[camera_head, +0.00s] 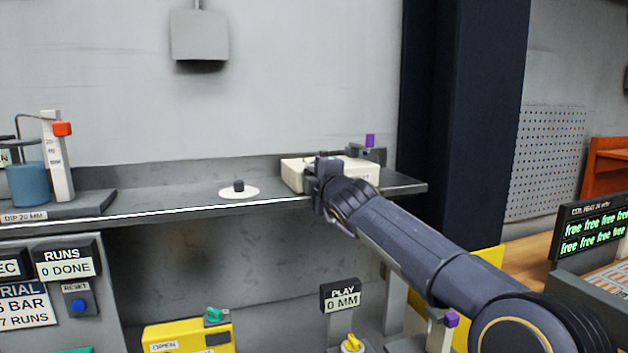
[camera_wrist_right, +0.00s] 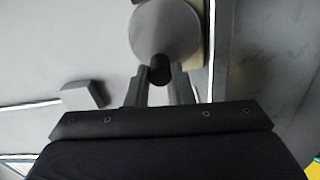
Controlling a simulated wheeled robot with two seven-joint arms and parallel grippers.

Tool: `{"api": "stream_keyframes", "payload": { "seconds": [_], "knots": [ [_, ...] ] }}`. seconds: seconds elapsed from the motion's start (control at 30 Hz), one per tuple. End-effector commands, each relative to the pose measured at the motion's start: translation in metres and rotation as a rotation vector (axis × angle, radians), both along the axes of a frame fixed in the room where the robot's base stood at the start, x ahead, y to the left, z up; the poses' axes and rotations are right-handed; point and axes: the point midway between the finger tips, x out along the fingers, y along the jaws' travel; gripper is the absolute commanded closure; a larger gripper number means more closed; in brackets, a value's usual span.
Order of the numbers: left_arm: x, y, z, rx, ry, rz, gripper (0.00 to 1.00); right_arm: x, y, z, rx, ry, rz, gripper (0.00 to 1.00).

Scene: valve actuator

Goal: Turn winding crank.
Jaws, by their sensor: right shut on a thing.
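A cream box (camera_head: 293,172) stands on the grey shelf, partly hidden behind my right gripper (camera_head: 322,178). In the right wrist view, a grey round disc (camera_wrist_right: 165,28) with a dark knob (camera_wrist_right: 160,70) at its edge looks like the winding crank and its handle. The fingers of my right gripper (camera_wrist_right: 160,84) are on either side of the dark knob, shut on it. In the head view the crank is mostly hidden by the gripper and wrist. My left gripper is not in view.
On the grey shelf (camera_head: 160,205), a white disc with a dark knob (camera_head: 239,190) lies left of the box. A small device with a purple top (camera_head: 370,141) stands behind the box. A dark column (camera_head: 485,110) rises to the right. A PLAY 0 MM sign (camera_head: 341,298) stands below.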

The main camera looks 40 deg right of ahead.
Motion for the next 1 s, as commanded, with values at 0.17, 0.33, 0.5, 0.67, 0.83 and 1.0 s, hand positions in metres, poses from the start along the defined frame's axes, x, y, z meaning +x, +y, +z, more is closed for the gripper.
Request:
{"api": "stream_keyframes", "payload": {
  "seconds": [0.17,0.33,0.5,0.67,0.83,1.0],
  "knots": [
    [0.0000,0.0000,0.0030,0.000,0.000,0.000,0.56,-0.0006,-0.0021,0.0046,0.147,-0.045,-0.001,1.00],
    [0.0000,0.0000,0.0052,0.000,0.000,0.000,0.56,-0.0012,-0.0041,0.0077,0.264,-0.083,-0.001,1.00],
    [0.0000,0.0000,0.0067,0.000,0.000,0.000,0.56,-0.0018,-0.0060,0.0096,0.351,-0.110,-0.002,1.00],
    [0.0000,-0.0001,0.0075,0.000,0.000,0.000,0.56,-0.0022,-0.0071,0.0108,0.401,-0.126,-0.002,1.00],
    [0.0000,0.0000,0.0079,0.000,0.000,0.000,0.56,-0.0025,-0.0078,0.0112,0.424,-0.134,-0.002,1.00],
    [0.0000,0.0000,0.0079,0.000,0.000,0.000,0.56,-0.0026,-0.0080,0.0114,0.430,-0.136,-0.003,1.00]
  ]
}}
